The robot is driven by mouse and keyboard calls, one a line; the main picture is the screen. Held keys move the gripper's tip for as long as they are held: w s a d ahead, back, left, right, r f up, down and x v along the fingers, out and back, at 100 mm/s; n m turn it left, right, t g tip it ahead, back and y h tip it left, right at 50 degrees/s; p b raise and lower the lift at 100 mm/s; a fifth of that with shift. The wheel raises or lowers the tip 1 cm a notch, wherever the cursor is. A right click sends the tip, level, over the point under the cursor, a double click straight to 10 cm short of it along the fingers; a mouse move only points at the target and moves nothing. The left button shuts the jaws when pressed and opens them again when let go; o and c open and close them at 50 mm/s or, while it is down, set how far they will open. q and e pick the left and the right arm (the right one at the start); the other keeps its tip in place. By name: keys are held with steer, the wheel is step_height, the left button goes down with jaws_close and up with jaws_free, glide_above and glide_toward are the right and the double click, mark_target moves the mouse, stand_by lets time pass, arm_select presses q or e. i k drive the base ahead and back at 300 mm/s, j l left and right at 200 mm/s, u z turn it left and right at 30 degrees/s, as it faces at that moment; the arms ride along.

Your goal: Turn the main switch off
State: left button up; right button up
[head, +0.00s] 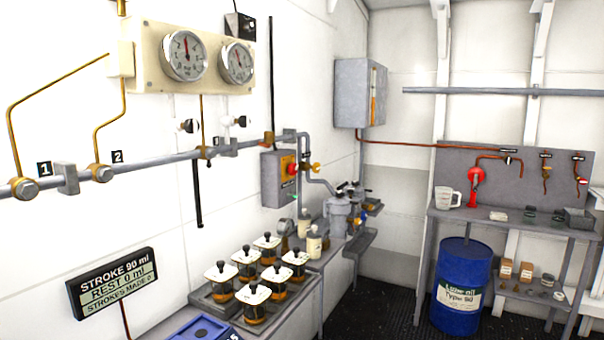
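A grey box (272,180) on the left wall carries a red rotary knob on a yellow plate (288,167). It looks like the main switch, but its label and the knob's position are too small to read. A larger grey wall cabinet (352,92) hangs further back near the corner. Neither of my grippers is in view.
A bench along the left wall holds several white-lidded jars (254,295). Pipes (140,168) and a gauge panel (150,60) are above. A blue oil drum (460,262) stands by a workbench (510,226) at right. Dark floor (375,310) is clear between.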

mark_target(293, 168)
steer(key=u, duration=0.2)
steer(key=i+l+u, duration=0.15)
steer(key=i+u, duration=0.15)
steer(key=u, duration=0.15)
steer(key=i+l+u, duration=0.25)
steer(key=u, duration=0.15)
steer(key=i, duration=0.05)
